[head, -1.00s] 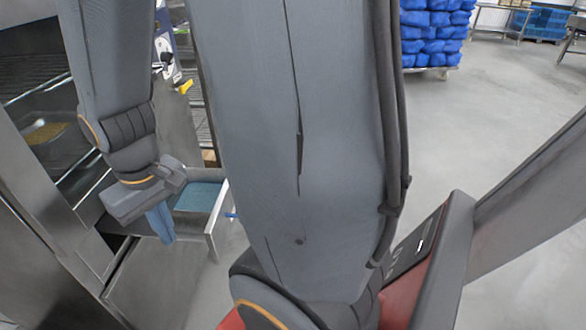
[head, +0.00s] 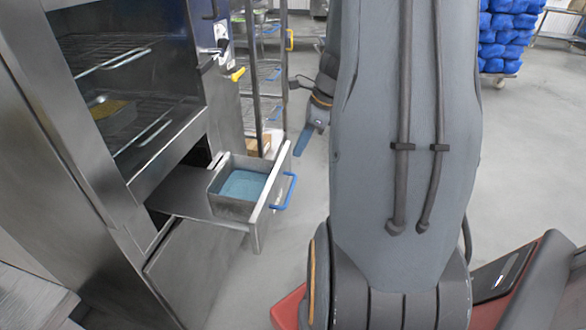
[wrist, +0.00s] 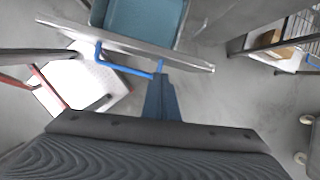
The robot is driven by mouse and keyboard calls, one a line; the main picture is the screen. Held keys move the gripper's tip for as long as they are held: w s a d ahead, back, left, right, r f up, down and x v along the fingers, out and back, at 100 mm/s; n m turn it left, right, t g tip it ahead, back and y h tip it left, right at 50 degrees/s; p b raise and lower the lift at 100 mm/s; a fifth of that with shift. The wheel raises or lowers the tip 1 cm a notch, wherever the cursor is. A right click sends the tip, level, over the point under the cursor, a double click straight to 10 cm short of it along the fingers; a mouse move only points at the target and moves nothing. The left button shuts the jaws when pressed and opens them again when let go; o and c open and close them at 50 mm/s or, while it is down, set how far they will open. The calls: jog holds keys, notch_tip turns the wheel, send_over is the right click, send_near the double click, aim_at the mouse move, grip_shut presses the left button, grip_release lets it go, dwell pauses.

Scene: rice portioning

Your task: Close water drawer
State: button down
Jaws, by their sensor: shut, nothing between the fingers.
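The water drawer (head: 262,212) sticks out of the steel cabinet, pulled open, with a metal front and a blue handle (head: 291,191). Blue water (head: 243,185) lies in its metal container. In the wrist view the drawer front (wrist: 130,42), handle (wrist: 122,68) and water (wrist: 140,18) show at the top. My gripper (head: 303,142) is outside the drawer, beyond the handle in the head view, with blue fingers pointing down. In the wrist view my gripper (wrist: 162,82) is shut and empty, its fingertips close to the handle's right end; I cannot tell whether they touch.
Above the drawer is an oven-like chamber with wire racks (head: 110,60) and a tray of yellow food (head: 112,105). A wire shelf rack (head: 262,100) stands behind the drawer. Blue sacks (head: 505,40) are stacked far back. The floor outside the drawer is open.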

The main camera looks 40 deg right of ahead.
jog(key=w+f+m, duration=0.1)
jog(key=w+f, duration=0.2)
jog(key=f, duration=0.6)
jog(key=shift+f+m, duration=0.25)
jog(key=shift+m, duration=0.05)
jog(key=shift+a, duration=0.1)
